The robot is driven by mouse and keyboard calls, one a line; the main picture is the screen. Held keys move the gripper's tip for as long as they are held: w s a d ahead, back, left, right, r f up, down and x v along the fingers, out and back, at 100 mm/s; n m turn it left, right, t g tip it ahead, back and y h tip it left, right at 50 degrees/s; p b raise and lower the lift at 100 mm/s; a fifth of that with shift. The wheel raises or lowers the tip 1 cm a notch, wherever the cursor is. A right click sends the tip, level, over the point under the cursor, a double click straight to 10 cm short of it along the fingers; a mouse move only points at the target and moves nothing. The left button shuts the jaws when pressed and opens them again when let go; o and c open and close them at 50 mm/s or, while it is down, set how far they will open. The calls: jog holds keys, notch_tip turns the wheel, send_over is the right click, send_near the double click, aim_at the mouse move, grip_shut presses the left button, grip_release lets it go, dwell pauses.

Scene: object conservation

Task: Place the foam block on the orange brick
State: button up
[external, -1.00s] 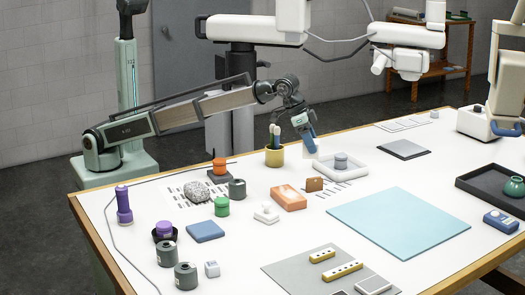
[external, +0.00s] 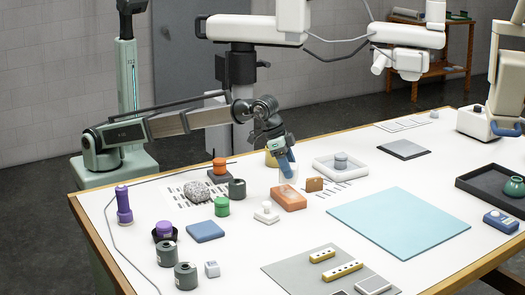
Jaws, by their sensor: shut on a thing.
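My gripper (external: 288,169) points down with its blue fingers just behind and above the orange brick. It is shut on a pale, whitish block, which I take to be the foam block (external: 289,176); it is hard to make out against the white table. The orange brick (external: 289,199) lies flat on the table with a lighter patch on its top. The foam block appears a little above the brick's back edge. Whether the two touch cannot be told from this view.
A small brown block (external: 315,184) lies right of the brick, and a white piece with a knob (external: 266,212) lies to its left. A yellow cup (external: 270,158) stands behind my gripper, partly hidden. A white tray (external: 361,171) is to the right. The light blue mat (external: 398,222) is clear.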

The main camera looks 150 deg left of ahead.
jog(key=shift+f, duration=2.05)
jog(key=o, duration=1)
jog(key=shift+f, duration=0.1)
jog(key=v, duration=1.2)
jog(key=shift+o, duration=0.5)
